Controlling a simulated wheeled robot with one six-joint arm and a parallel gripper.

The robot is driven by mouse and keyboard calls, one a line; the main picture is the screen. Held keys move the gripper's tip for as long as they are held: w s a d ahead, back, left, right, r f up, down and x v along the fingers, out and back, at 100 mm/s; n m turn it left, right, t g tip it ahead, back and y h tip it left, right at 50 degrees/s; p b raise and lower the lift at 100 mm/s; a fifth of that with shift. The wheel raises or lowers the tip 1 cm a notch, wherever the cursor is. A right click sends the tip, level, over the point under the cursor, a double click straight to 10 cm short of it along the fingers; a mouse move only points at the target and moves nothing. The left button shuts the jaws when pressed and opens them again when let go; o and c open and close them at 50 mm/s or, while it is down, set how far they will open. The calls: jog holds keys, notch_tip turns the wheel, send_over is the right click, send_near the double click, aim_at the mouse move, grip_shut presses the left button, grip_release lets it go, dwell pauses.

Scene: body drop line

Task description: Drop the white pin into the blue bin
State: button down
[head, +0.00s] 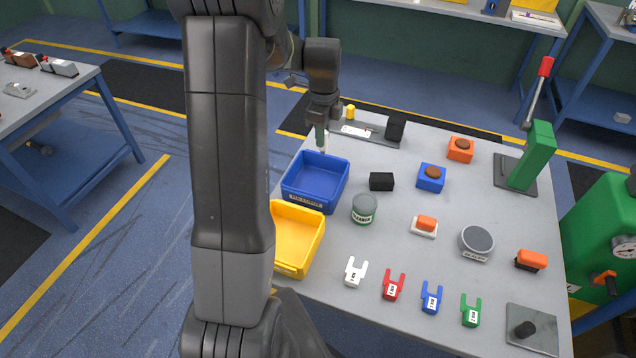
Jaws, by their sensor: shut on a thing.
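The blue bin (304,198) stands open at the left edge of the grey table. My gripper (321,126) points down above the bin's back part in the picture. It is shut on the white pin (324,149), whose pale lower end hangs below the fingers, close to the bin's back rim. The pin's upper part is hidden by the fingers. I cannot tell exactly how high the pin hangs over the bin. My arm covers part of the view on the left.
A yellow bin (300,262) stands in front of the blue bin. A green-labelled tin (363,209) and a black block (381,181) are to the right. A grey fixture with a black block (396,129) lies behind. Coloured forked pieces (431,297) line the front.

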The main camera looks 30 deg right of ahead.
aim_at(323, 149)
jog(key=shift+f+b, duration=1.95)
jog(key=shift+f, duration=1.05)
jog(key=c, duration=1.1)
grip_release()
jog(key=shift+r, duration=0.1)
notch_tip(323, 149, up, 14)
jog(key=shift+f+b, duration=0.15)
jog(key=shift+b, duration=0.55)
